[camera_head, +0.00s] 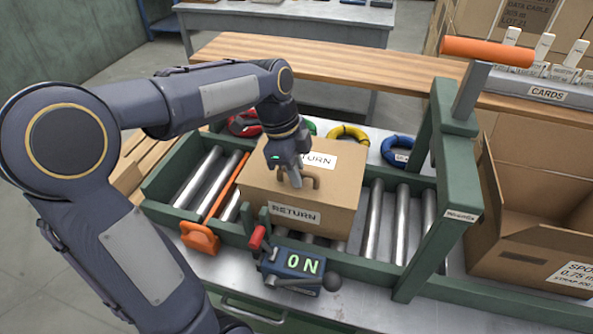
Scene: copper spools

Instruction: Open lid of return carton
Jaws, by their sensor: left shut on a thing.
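The return carton (335,216) is a brown box on the roller conveyor, with a RETURN label on its front and another on its top. The lid (338,181) looks flat on the carton, with no gap visible. A small brown handle (313,181) stands on the lid. My left gripper (295,180) points down at the lid and is shut on the handle, partly hiding it and the top label. My right gripper is out of view.
A green frame (447,190) with an orange bar (487,51) rises right of the carton. An open carton (535,210) is at right. Coloured rings, including a yellow one (348,135), lie behind.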

